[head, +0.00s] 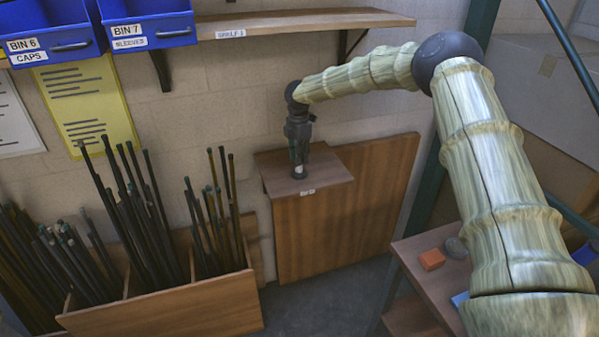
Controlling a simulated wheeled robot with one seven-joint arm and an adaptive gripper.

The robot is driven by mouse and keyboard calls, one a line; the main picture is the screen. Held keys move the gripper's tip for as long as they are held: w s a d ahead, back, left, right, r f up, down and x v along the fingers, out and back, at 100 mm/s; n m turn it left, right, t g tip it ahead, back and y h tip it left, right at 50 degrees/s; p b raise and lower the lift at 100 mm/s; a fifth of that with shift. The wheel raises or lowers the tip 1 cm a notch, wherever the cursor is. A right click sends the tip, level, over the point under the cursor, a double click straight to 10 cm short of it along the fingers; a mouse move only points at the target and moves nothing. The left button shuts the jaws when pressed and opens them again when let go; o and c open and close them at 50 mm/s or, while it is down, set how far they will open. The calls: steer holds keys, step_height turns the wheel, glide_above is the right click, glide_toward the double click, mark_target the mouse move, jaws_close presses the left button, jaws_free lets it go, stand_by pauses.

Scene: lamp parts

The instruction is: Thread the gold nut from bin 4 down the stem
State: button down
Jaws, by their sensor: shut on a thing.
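My gripper (298,165) points straight down over a small wooden ledge (328,172) against the back wall. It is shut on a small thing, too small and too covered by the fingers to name. A short pale, whitish piece (298,170) shows at the fingertips, just above a dark round foot on the ledge. I cannot tell whether this is part of the stem. The gold nut cannot be made out. Bin 4 is not in view.
A wooden rack (170,307) of dark rods stands left of the ledge, several rods rising high. A wall shelf (310,20) and blue bins (150,25) hang above. An orange block (432,259) and a grey disc (456,248) lie on a wooden surface at right.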

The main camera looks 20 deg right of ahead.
steer(key=m, duration=0.3)
steer(key=shift+f+m, duration=0.25)
steer(key=shift+m, duration=0.15)
steer(key=shift+m+b, duration=0.4)
steer(key=shift+m, duration=1.1)
steer(key=shift+m, duration=0.6)
steer(key=c, duration=1.1)
jaws_free()
steer(key=shift+c, duration=0.2)
steer(key=shift+w+r, duration=0.1)
steer(key=shift+r, duration=0.1)
